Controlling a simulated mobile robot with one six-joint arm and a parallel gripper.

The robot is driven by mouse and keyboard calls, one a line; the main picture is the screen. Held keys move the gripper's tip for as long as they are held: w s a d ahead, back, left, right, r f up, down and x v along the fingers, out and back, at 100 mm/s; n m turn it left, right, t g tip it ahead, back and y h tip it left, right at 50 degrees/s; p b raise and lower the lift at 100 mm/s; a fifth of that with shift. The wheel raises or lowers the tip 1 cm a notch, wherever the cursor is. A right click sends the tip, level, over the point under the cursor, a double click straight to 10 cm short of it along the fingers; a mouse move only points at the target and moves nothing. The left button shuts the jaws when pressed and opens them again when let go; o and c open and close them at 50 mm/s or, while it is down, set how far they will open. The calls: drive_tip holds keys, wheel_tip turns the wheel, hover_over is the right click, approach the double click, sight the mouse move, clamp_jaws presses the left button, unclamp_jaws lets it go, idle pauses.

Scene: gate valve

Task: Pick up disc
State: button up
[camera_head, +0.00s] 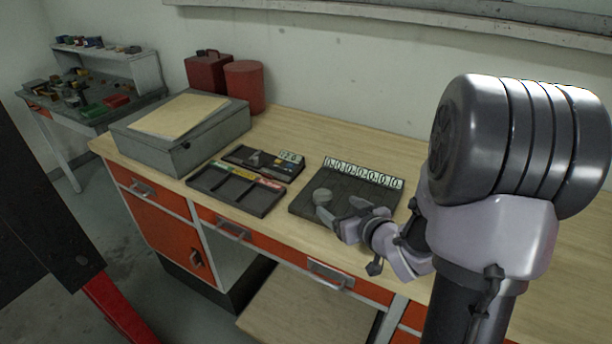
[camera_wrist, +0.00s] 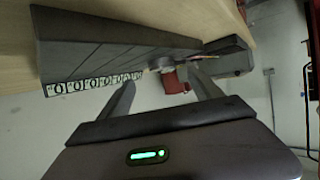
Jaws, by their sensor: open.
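A small round grey disc (camera_head: 322,196) shows in the head view at the left front part of a dark grooved board (camera_head: 305,205) on the workbench. My gripper (camera_head: 338,209) is open, low over the front of this board, with its fingertips just right of and in front of the disc. I cannot tell whether a finger touches it.
A row of white labels (camera_head: 365,172) stands along the board's back edge. To its left are a dark compartment tray (camera_head: 235,195) and a smaller tray (camera_head: 264,162). A grey case (camera_head: 180,150), red canister (camera_head: 208,72) and red cylinder (camera_head: 244,87) stand further back. Bare wood (camera_head: 300,130) lies behind.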

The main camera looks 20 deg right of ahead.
sight(324, 196)
drive_tip(key=x, duration=0.7)
drive_tip(key=shift+w+a+r, duration=0.1)
drive_tip(key=shift+w, duration=0.3)
drive_tip(key=shift+s, duration=0.1)
clamp_jaws()
